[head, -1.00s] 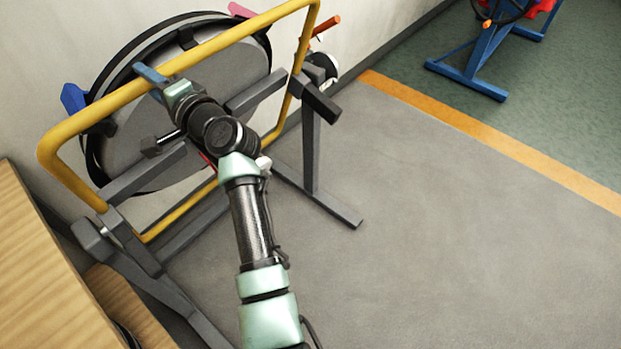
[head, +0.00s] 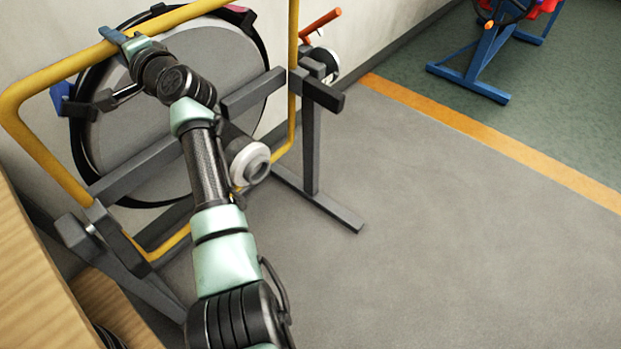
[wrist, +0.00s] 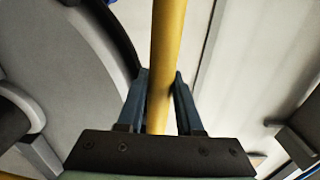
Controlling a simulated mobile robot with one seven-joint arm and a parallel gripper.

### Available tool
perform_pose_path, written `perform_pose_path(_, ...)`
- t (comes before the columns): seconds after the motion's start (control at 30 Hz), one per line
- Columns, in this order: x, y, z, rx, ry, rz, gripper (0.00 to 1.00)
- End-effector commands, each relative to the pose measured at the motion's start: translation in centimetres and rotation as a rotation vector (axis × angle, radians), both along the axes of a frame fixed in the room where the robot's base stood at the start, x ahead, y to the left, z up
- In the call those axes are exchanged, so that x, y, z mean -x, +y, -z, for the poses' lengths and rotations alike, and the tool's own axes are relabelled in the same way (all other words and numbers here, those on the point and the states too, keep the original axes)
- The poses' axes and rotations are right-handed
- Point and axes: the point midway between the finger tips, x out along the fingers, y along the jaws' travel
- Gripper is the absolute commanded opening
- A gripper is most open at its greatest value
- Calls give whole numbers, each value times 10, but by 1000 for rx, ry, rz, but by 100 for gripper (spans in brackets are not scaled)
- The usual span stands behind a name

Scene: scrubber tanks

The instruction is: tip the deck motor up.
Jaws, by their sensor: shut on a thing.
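The deck unit is a large grey disc (head: 232,60) with a black rim, standing steeply tilted against the wall side on a dark grey stand. A yellow tube frame (head: 58,68) runs around it. A pale round hub (head: 248,163), perhaps the motor, shows at the lower right of the disc, partly behind my arm. My gripper (head: 113,36) is shut on the upper bar of the yellow frame. In the wrist view the bar (wrist: 166,45) passes between the two blue fingers of my gripper (wrist: 160,75). My arm hides part of the disc.
An orange handle (head: 321,20) sticks out at the stand's right. A stand foot (head: 330,205) reaches onto the floor. A wooden box (head: 32,275) is close at left. A blue stand (head: 482,60) is far right. The grey floor (head: 450,240) between is clear.

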Motion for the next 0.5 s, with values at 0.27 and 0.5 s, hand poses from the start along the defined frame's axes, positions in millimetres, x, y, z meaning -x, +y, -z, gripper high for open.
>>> perform_pose_path(0.27,-15,20,1,-4,-1,2,0)
perform_pose_path(0.5,-16,22,-2,-4,-1,2,0)
